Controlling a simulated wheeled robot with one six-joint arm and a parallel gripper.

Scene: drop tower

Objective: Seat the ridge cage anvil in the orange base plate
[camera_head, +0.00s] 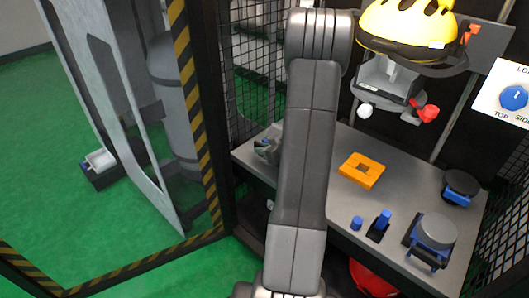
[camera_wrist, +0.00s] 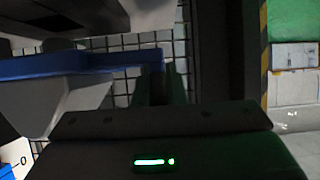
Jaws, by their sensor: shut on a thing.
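The orange base plate (camera_head: 349,176) lies flat on the grey bench, with a square opening in its middle and nothing seated in it. In the head view my arm crosses the centre and my gripper is not visible. In the wrist view my gripper (camera_wrist: 162,86) is shut at the end of a blue bar (camera_wrist: 75,66). A pale grey tapered body (camera_wrist: 55,103) shows below the bar. The close view does not settle whether this is the ridge cage anvil. A blue-sided block with a grey round top (camera_head: 436,231) and a dark disc on a blue body (camera_head: 460,184) stand on the bench.
A small blue cylinder (camera_head: 357,223) and a blue post on a black foot (camera_head: 383,220) stand near the bench's front. A yellow helmet (camera_head: 405,30) hangs above, over a carriage with a red knob (camera_head: 427,113). Mesh walls flank the bench. A sign (camera_head: 508,95) is at right.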

